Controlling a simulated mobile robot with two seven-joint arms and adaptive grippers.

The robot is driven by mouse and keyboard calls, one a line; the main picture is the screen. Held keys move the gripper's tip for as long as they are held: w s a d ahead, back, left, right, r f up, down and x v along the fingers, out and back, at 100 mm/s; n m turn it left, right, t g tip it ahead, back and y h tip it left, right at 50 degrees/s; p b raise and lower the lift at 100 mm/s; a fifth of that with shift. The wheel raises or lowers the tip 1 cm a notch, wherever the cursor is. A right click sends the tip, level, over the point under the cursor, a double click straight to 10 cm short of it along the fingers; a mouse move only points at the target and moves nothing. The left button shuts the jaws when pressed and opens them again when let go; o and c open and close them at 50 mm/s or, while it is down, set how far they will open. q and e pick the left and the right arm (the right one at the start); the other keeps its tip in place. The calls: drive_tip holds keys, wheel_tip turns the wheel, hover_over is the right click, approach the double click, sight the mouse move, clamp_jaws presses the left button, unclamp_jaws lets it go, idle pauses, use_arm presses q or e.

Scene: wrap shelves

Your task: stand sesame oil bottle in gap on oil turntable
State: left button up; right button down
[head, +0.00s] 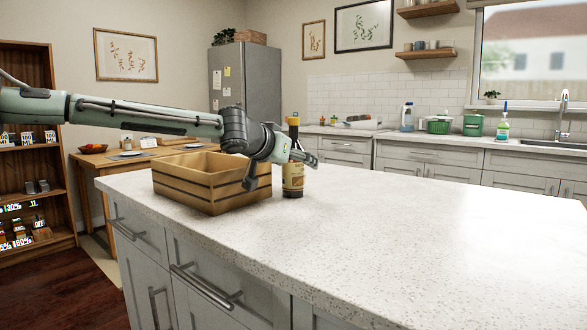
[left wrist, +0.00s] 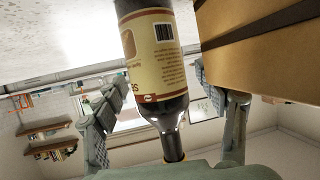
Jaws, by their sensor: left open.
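A dark sesame oil bottle (head: 293,181) with a cream label and yellow cap stands upright on the white island counter, just right of the wooden crate. My left gripper (head: 281,172) is at the bottle's upper part, with one finger on the crate side and the other on the far right side. In the left wrist view the bottle (left wrist: 160,70) appears upside down between the open fingers of the gripper (left wrist: 155,88), with gaps visible beside it. I cannot make out the oil turntable or its gap in these views. My right gripper is not in view.
The slatted wooden crate (head: 208,184) is close beside the bottle, and its wall (left wrist: 265,45) also shows in the left wrist view. The island counter (head: 420,230) is clear to the right. Green pots (head: 438,125) and a spray bottle (head: 503,127) stand on the back counter.

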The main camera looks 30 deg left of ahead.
use_arm(q)
drive_tip(key=c, duration=1.6)
clamp_jaws()
drive_tip(key=shift+r, duration=0.15)
